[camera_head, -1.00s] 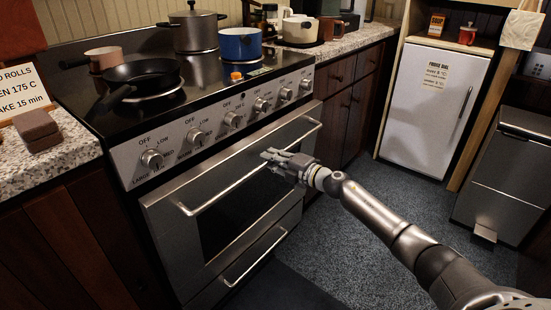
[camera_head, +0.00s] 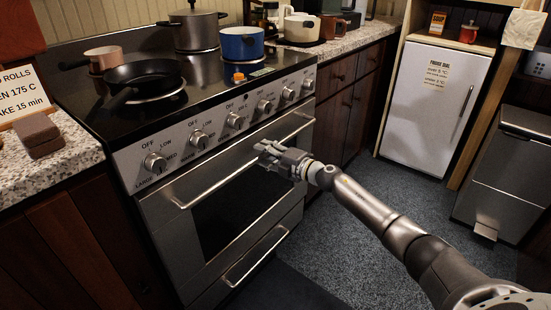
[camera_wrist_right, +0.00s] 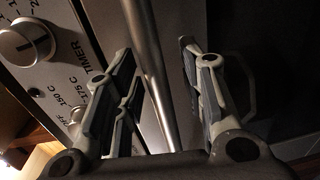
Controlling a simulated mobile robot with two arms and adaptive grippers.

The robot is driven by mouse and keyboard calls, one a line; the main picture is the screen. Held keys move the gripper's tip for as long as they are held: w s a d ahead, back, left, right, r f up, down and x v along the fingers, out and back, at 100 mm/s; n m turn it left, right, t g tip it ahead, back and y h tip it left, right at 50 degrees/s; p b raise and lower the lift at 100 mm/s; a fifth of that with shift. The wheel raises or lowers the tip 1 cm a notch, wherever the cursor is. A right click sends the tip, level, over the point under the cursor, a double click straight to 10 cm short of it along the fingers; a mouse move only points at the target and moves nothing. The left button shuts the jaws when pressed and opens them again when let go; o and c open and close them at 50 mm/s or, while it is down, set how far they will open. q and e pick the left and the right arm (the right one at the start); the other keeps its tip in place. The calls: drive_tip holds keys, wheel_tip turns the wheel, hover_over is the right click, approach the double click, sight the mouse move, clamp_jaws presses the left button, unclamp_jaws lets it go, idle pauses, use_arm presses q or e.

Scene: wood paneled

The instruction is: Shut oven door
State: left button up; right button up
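The oven door (camera_head: 168,238) is steel with a dark window, below the knob panel. It looks nearly upright and close to the oven front; I cannot tell whether it is fully flush. Its bar handle (camera_head: 215,182) runs across the top. My right gripper (camera_head: 264,152) is at the right part of the handle. In the right wrist view, the fingers of the right gripper (camera_wrist_right: 156,55) are open, one on each side of the handle (camera_wrist_right: 150,75), with gaps visible beside the bar. My left gripper is not in view.
A knob panel (camera_head: 218,128) sits above the door. A black pan (camera_head: 145,78), a blue pot (camera_head: 240,44) and other pots stand on the stovetop. A lower drawer handle (camera_head: 255,258) is below. Blue carpet (camera_head: 385,170) lies clear to the right, before a white fridge (camera_head: 432,105).

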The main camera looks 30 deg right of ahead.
drive_tip(key=f+v, duration=0.1)
drive_tip(key=v, duration=1)
drive_tip(key=shift+s+r, duration=0.3)
drive_tip(key=shift+r, duration=0.2)
drive_tip(key=shift+d, duration=0.1)
